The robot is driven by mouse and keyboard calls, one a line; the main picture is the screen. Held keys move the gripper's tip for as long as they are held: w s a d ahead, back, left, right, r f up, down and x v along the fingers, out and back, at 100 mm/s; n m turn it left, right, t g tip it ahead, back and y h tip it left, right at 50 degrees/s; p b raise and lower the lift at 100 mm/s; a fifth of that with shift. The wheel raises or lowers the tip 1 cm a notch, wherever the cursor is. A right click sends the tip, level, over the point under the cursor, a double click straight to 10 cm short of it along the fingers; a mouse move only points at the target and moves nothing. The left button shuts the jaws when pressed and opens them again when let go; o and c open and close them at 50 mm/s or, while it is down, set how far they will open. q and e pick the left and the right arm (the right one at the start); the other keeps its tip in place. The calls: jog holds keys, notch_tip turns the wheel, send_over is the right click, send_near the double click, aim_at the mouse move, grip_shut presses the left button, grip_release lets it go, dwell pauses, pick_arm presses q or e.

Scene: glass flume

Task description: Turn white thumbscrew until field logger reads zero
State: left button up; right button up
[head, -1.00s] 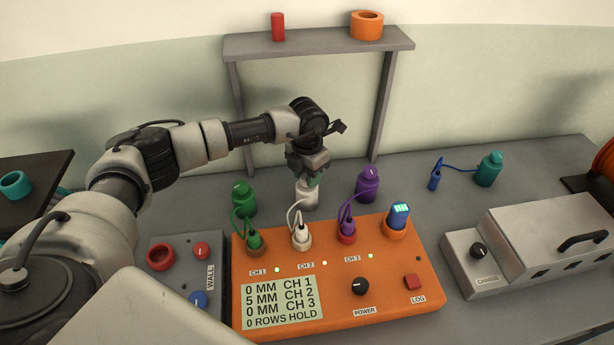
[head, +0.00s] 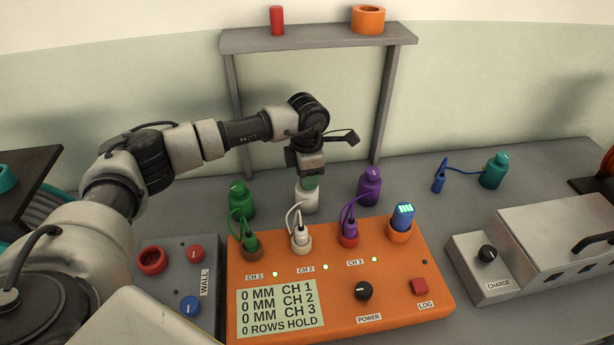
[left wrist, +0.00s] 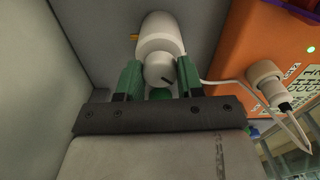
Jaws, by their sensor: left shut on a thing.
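The white thumbscrew (left wrist: 159,70) is the cap on top of the white bottle-shaped sensor (head: 306,199), which stands behind the orange field logger (head: 400,268). My left gripper (left wrist: 158,77) points down over it, its green fingers shut on the thumbscrew. In the head view my left gripper (head: 310,180) hides most of the cap. The logger's screen (head: 278,308) reads 0 MM for CH 1, CH 2 and CH 3, and 0 ROWS HOLD. A white cable runs from the white sensor to the white plug (head: 299,236) at CH 2. My right gripper is not in view.
A green bottle (head: 240,201) and a purple bottle (head: 369,188) stand close on either side of the white one. A grey shelf (head: 318,38) rises behind. A metal charge box (head: 540,240) stands at right, a grey wall panel (head: 172,278) at left.

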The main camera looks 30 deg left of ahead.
pick_arm(q)
jog(key=shift+r, duration=0.1)
jog(key=o, duration=0.9)
jog(key=shift+o, duration=0.2)
notch_tip(320, 180, up, 11)
jog(key=b, duration=0.1)
jog(key=shift+f, duration=0.2)
